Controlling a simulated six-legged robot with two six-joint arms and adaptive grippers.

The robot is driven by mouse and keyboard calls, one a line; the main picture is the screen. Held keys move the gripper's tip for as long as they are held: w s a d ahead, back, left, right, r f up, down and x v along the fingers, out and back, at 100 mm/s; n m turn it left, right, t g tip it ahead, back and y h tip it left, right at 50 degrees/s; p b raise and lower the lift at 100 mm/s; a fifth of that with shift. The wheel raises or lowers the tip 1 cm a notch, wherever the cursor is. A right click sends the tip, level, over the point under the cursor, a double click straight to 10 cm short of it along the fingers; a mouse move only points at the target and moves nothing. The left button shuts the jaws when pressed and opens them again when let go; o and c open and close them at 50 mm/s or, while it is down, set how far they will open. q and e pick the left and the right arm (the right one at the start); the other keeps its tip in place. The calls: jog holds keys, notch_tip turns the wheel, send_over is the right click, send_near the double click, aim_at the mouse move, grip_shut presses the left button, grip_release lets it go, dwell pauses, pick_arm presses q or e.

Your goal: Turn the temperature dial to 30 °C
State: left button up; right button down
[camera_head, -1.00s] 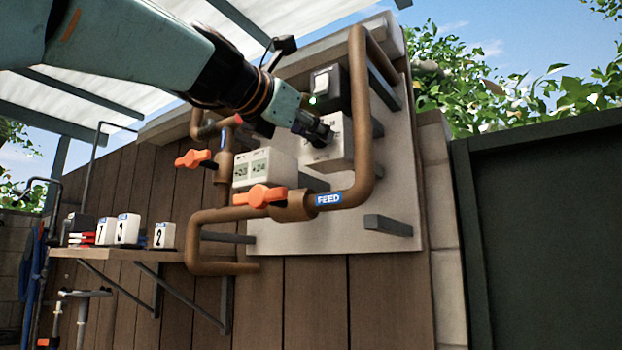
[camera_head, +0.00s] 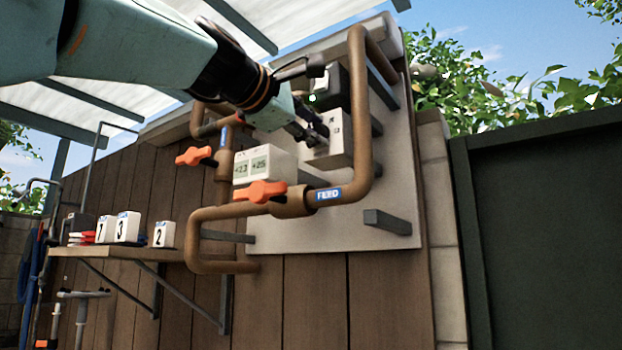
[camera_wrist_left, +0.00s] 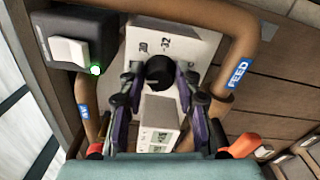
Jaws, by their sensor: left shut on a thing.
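The temperature dial is a round black knob (camera_wrist_left: 159,70) on a white box (camera_wrist_left: 197,48) with printed numbers, one of which looks like 32. That box also shows in the head view (camera_head: 341,138). My left gripper (camera_head: 313,134) reaches it from the upper left. In the left wrist view the two fingers (camera_wrist_left: 159,83) of this gripper are shut on the dial, one on each side. A white display box (camera_head: 276,164) sits below left of the dial, with two small readouts that look like +23 and +25. My right gripper is not in view.
A black switch box (camera_wrist_left: 75,40) with a lit green lamp is beside the dial box. Brown pipes (camera_head: 358,110) with orange valve handles (camera_head: 260,192) run around and in front of the panel. A shelf (camera_head: 120,253) holds numbered white blocks at left.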

pick_arm(q)
jog(key=m, duration=0.3)
jog(key=m+b, duration=0.1)
jog(key=m, duration=0.3)
jog(key=m+b, duration=0.1)
jog(key=m, duration=0.3)
jog(key=shift+w+f, duration=0.1)
jog(key=shift+f, duration=0.35)
jog(key=o, duration=0.8)
jog(key=shift+c, duration=0.2)
jog(key=o, duration=0.4)
jog(key=shift+s+r, duration=0.2)
jog(key=shift+r, duration=0.05)
jog(key=shift+c, duration=0.2)
jog(key=shift+w, duration=0.15)
